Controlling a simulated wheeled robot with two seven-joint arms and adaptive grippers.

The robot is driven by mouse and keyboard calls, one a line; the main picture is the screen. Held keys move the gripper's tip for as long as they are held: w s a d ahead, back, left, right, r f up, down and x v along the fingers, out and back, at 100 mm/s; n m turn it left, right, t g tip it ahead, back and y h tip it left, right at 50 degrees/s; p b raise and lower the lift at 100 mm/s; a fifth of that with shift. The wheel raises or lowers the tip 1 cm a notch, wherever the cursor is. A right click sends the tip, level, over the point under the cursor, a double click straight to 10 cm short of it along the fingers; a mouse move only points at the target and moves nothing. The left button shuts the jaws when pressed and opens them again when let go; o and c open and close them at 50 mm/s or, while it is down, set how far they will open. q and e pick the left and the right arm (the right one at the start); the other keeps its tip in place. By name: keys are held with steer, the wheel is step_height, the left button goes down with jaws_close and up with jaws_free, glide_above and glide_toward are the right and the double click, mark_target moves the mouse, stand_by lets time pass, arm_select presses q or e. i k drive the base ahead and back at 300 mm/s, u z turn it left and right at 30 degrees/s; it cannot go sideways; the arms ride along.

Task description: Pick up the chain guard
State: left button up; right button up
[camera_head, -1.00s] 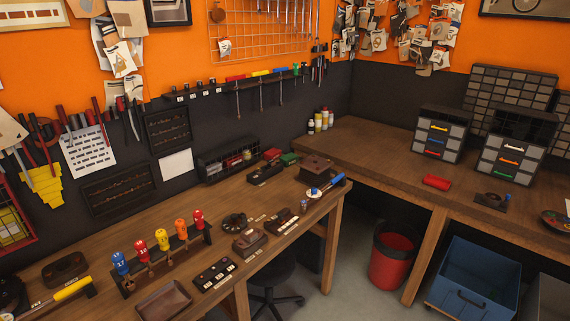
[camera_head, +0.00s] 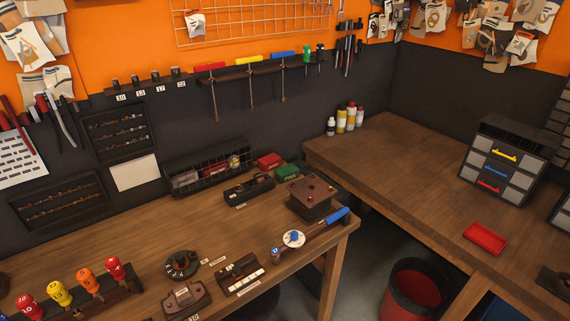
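I cannot pick out a chain guard with certainty among the parts on the benches. On the left bench (camera_head: 110,240) lie a dark round part (camera_head: 181,266), a brown part (camera_head: 187,301), a dark block with pale labels (camera_head: 240,278) and a dark brown box-like block (camera_head: 311,199). A blue-handled tool with a round white dial (camera_head: 294,239) lies by the bench's right end. Neither of my grippers is in view.
A wire basket (camera_head: 208,170), red box (camera_head: 270,161) and green box (camera_head: 287,173) stand along the wall. Coloured-handled tools (camera_head: 60,293) stand at lower left. The right bench (camera_head: 400,180) holds bottles, a red tray (camera_head: 485,238) and drawers (camera_head: 503,160). A bin (camera_head: 414,290) stands below.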

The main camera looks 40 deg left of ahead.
mark_target(259, 179)
steer(key=i, duration=1.5)
steer(key=u, duration=1.4)
